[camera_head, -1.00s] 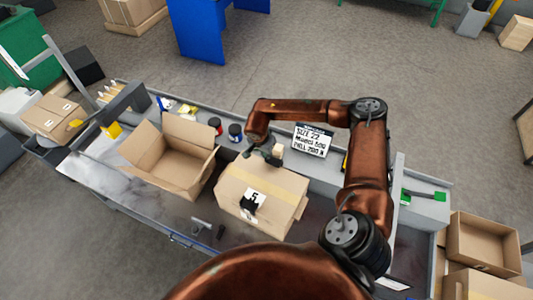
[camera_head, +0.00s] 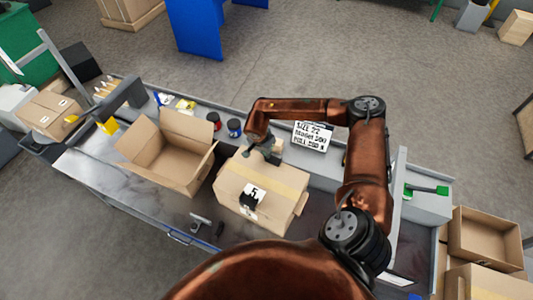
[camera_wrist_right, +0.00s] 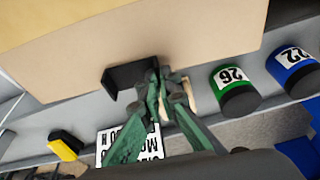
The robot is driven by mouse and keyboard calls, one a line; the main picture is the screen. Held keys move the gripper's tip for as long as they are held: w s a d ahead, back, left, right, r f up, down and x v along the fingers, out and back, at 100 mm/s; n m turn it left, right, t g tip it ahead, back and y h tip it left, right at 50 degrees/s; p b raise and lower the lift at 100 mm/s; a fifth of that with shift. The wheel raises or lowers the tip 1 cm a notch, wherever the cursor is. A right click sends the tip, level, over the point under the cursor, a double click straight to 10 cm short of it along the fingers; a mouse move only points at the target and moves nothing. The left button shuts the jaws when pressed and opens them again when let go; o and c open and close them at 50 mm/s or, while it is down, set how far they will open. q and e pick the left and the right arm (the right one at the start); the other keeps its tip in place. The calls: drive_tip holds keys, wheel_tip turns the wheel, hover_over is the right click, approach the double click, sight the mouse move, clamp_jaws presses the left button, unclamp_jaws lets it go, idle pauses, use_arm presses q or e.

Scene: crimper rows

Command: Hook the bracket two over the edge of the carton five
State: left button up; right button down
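Carton five (camera_head: 278,205) is a closed brown box with a white "5" label, standing on the bench in the head view. A dark shape (camera_head: 249,198) covers part of the label; I cannot tell what it is. My right gripper (camera_head: 268,150) is at the carton's far edge. In the wrist view its green fingers (camera_wrist_right: 160,88) are close together on a black bracket (camera_wrist_right: 125,76), which lies against the carton's edge. The bracket's number is not visible, and whether it is hooked over the edge I cannot tell. My left gripper is not in view.
An open carton (camera_head: 170,155) stands left of carton five. A red jar (camera_head: 214,121), a blue jar (camera_head: 234,128) and a white sign (camera_head: 313,136) are behind it. A grey tool (camera_head: 200,221) lies on the bench in front. In the wrist view a green jar (camera_wrist_right: 234,88) is near the gripper.

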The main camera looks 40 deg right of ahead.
drive_tip(key=c, duration=2.6)
unclamp_jaws()
drive_tip(key=shift+c, duration=0.2)
drive_tip(key=o, duration=0.6)
drive_tip(key=shift+c, duration=0.2)
drive_tip(key=v, duration=1.2)
drive_tip(key=shift+s+d, duration=0.1)
